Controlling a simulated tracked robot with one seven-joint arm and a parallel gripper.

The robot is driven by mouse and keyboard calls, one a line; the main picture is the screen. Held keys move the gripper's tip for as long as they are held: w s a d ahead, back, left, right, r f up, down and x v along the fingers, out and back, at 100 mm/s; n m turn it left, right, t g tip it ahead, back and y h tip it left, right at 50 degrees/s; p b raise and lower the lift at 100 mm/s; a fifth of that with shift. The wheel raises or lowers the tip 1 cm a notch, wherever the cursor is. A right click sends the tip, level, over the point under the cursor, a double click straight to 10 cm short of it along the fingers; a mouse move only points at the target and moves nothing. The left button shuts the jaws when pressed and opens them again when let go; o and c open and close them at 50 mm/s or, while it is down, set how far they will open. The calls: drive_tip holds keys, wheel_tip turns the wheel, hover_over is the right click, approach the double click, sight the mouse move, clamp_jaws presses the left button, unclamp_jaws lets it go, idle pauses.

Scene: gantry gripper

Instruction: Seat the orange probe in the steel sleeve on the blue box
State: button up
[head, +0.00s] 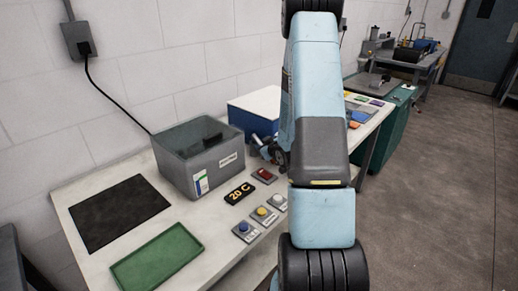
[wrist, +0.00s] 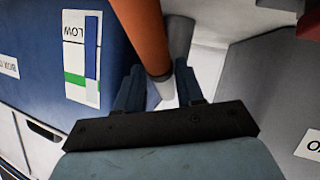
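The orange probe (wrist: 142,32) shows in the wrist view as a thick orange rod. It runs from the top edge down to a grey-rimmed end between my gripper's fingertips (wrist: 158,72). The fingers are apart, and I cannot tell whether they press on the probe. A grey cylinder (wrist: 179,36), perhaps the steel sleeve, stands right beside and partly behind the probe; I cannot tell whether they touch. The blue box (wrist: 45,45), with an upside-down "LOW" label, fills the left of the wrist view. In the head view the blue box (head: 242,122) has a white top. My arm hides the probe there.
A grey open bin (head: 185,170) stands left of the blue box, and its wall (wrist: 270,90) is close at the right in the wrist view. Several buttons (head: 263,214), a "20 C" display (head: 240,193), a green tray (head: 158,258) and a dark mat (head: 118,212) lie in front.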

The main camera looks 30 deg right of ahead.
sight(258, 139)
drive_tip(key=shift+d, duration=0.1)
drive_tip(key=shift+a, duration=0.35)
drive_tip(key=shift+c, duration=1.2)
drive_tip(key=shift+a, duration=0.25)
clamp_jaws()
drive_tip(key=shift+w+r, duration=0.1)
drive_tip(key=shift+r, duration=0.1)
drive_tip(key=shift+r, duration=0.3)
wheel_tip(258, 139, up, 2)
drive_tip(key=shift+r, duration=0.1)
drive_tip(key=s+d+r, duration=0.1)
drive_tip(key=r, duration=0.1)
drive_tip(key=s+d+r, duration=0.1)
drive_tip(key=r, duration=0.1)
drive_tip(key=s+d+r, duration=0.1)
drive_tip(key=s, duration=0.1)
drive_tip(key=shift+r, duration=0.4)
drive_tip(key=s+d+r, duration=0.4)
drive_tip(key=s+d, duration=0.1)
drive_tip(key=s, duration=0.2)
drive_tip(key=shift+s+d, duration=0.15)
drive_tip(key=shift+s, duration=0.1)
